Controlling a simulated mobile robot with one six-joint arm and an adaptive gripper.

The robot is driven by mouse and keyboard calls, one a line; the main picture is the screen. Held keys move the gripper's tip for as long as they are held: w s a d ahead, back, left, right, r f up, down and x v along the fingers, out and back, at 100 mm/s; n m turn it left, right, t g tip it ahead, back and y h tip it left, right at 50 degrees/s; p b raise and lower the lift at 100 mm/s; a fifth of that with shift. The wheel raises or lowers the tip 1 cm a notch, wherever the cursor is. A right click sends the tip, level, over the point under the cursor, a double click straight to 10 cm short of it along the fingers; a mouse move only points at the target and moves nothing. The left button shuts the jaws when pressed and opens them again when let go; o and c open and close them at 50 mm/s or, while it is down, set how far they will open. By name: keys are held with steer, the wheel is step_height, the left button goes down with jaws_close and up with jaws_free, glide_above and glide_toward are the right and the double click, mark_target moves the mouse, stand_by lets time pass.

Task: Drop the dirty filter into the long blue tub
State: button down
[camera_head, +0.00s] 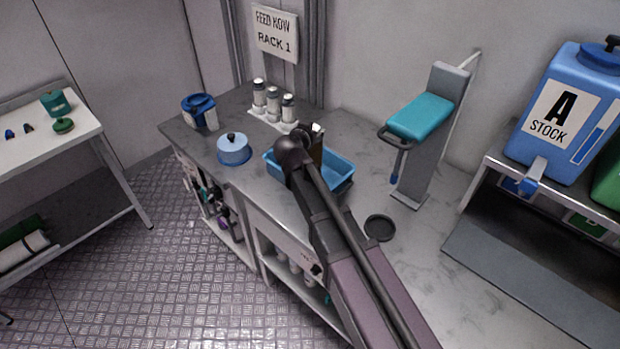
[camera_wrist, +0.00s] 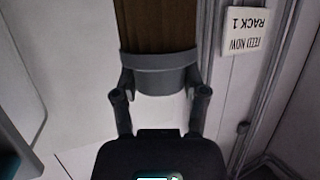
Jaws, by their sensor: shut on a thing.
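My gripper (camera_wrist: 160,92) is shut on the dirty filter (camera_wrist: 157,28), a brown ribbed body with a grey collar, in the wrist view. The two fingers clasp the collar from both sides. In the head view, my arm hides most of my gripper, and a dark brown part of the filter (camera_head: 316,148) shows beside it. The long blue tub (camera_head: 345,183) is on the grey counter, partly behind my arm. The filter overlaps the tub in the picture; its height above the tub is hard to tell.
A light blue round lid (camera_head: 233,152) and blue container (camera_head: 200,112) stand left of the tub. A grey stand with a teal block (camera_head: 420,115) and a black dish (camera_head: 380,228) are right. The blue A STOCK tank (camera_head: 560,115) is far right.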

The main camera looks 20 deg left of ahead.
steer(key=shift+f+b, duration=2.4)
steer(key=shift+f, duration=0.2)
steer(key=shift+c, duration=0.2)
jaws_free()
steer(key=shift+w, duration=0.15)
